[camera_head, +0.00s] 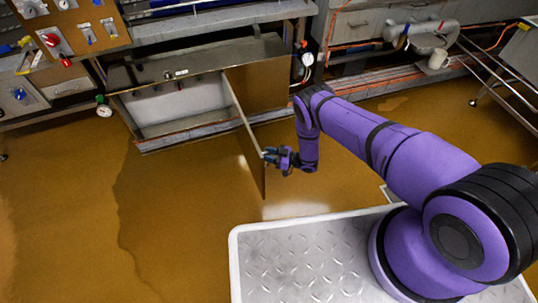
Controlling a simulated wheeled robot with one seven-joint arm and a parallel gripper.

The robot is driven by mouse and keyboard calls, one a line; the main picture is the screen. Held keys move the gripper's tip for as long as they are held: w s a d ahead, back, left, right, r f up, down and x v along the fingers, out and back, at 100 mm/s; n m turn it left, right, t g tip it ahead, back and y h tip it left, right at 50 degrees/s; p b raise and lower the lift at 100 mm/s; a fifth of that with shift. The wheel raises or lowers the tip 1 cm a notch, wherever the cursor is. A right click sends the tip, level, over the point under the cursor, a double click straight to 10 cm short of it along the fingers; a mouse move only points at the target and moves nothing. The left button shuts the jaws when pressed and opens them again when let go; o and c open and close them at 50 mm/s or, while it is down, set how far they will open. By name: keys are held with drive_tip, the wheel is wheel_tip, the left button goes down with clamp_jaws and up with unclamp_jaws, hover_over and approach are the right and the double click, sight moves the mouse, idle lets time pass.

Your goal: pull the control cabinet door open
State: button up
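The control cabinet (180,72) is a low, long metal box against the back machinery, left of the middle. Its door (252,160) stands swung well out into the room, roughly square to the cabinet front, hinged at the right side of the opening. The pale interior (185,103) shows to the left of the door. My gripper (268,156) is at the door's outer end, on its right side, touching or very close to it. The fingers are small and partly hidden, so I cannot tell whether they grip the door or a handle.
A brown, shiny floor (190,220) is clear to the left of the door. A panel with red and blue controls (70,35) stands at the upper left. Gauges, pipes and a metal rack (495,75) line the back and right. My pale tread-plate base is in front.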

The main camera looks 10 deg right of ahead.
drive_tip(key=v, duration=1)
drive_tip(key=shift+s+d, duration=0.15)
drive_tip(key=shift+d, duration=0.25)
